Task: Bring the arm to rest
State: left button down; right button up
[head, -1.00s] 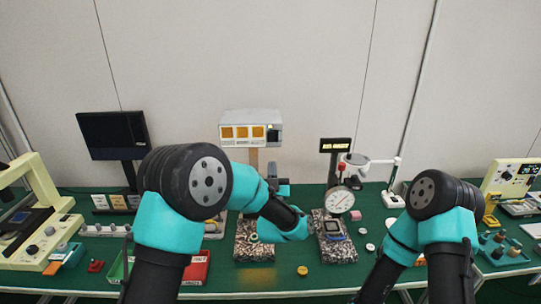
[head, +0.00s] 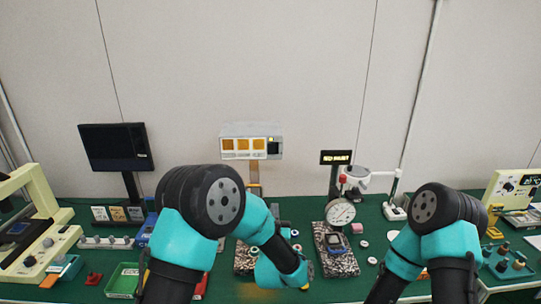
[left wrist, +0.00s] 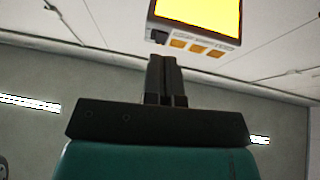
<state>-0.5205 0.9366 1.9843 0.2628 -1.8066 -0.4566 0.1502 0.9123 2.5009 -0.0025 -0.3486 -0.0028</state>
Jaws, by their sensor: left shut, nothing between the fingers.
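My left arm comes in from the left in the head view, bent at a teal elbow and forearm (head: 275,272) over the front middle of the bench. In the left wrist view my left gripper (left wrist: 164,62) has its two dark fingers together with nothing between them. They point up toward the lit display box. In the head view the left fingers are mostly hidden behind the arm. My right arm (head: 435,225) is bent at the right; its gripper is out of the picture.
The green bench (head: 375,280) holds a display box (head: 250,147), a dial gauge (head: 341,212), a speckled granite block (head: 338,262) with a small dark device (head: 335,243), a monitor (head: 115,148), and a green bin (head: 124,280). Another granite block is partly hidden by my left arm.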

pick_arm(q)
jog(key=s+f+g+h, duration=0.1)
jog(key=s+f+g, duration=0.2)
jog(key=f, duration=0.3)
jog(key=s+f+g, duration=0.3)
jog(key=f+g, duration=0.1)
jog(key=f, duration=0.3)
jog(key=s+a+f+g+h, duration=0.1)
jog(key=s+f+g, duration=0.2)
jog(key=f, duration=0.4)
jog(key=shift+s+a+f+h, duration=0.1)
jog(key=shift+s+f+h, duration=0.05)
jog(key=shift+s+h, duration=0.15)
jog(key=s+a+f+g, duration=0.3)
jog(key=s+f+g, duration=0.1)
jog(key=s+f, duration=0.25)
jog(key=s+a+f+n+g, duration=0.1)
jog(key=s+a+f+g, duration=0.3)
jog(key=a, duration=0.6)
jog(key=s+a+f+n+g, duration=0.1)
jog(key=s+a+f+g, duration=0.4)
jog(key=s+a, duration=0.4)
jog(key=shift+a, duration=0.55)
